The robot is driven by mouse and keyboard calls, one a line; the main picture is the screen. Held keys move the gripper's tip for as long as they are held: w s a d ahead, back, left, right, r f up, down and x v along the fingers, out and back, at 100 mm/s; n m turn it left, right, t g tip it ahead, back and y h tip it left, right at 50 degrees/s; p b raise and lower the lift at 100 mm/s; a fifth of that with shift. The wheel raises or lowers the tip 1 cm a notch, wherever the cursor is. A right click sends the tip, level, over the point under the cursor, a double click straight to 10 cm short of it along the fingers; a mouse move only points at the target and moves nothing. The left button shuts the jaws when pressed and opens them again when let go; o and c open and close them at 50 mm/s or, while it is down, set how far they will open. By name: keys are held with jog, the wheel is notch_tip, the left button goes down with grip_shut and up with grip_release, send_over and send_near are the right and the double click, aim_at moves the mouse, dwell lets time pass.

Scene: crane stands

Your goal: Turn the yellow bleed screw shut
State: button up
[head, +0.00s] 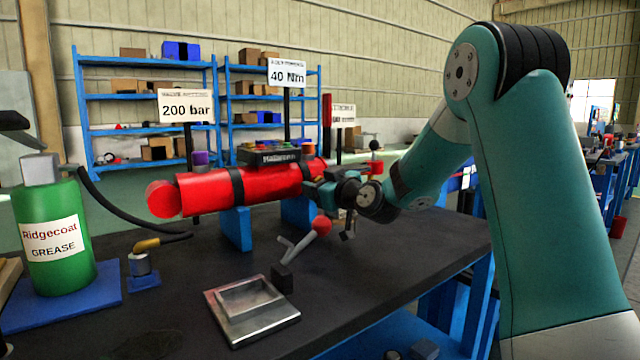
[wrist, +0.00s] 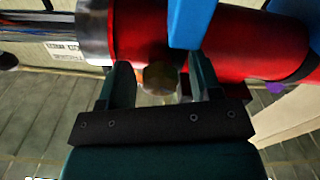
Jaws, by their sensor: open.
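A red hydraulic cylinder (head: 245,184) lies on blue supports on the dark bench. In the wrist view the red cylinder (wrist: 250,45) fills the space beyond the fingers. A round, dull yellow-brown knob (wrist: 160,76), apparently the bleed screw, shows on the cylinder's side near its silver end. My gripper (wrist: 160,72) is open, with one finger on each side of the knob. I cannot tell whether the fingers touch it. In the head view my gripper (head: 316,188) is at the cylinder's right end; the bleed screw is hidden there.
A blue support (head: 237,228) stands under the cylinder and shows close beyond the fingers in the wrist view (wrist: 190,20). A red-knobbed lever (head: 321,225) is below the gripper. A metal tray (head: 250,330), hose coupling (head: 140,264) and green grease bottle (head: 57,235) stand on the bench.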

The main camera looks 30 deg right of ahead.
jog(key=c, duration=0.9)
jog(key=shift+c, duration=0.2)
jog(key=shift+m, duration=0.3)
jog(key=m, duration=0.5)
jog(key=m+p, duration=0.1)
jog(key=m, duration=0.3)
jog(key=shift+r, duration=0.1)
jog(key=shift+m+p, duration=0.65)
jog(key=shift+m, duration=0.65)
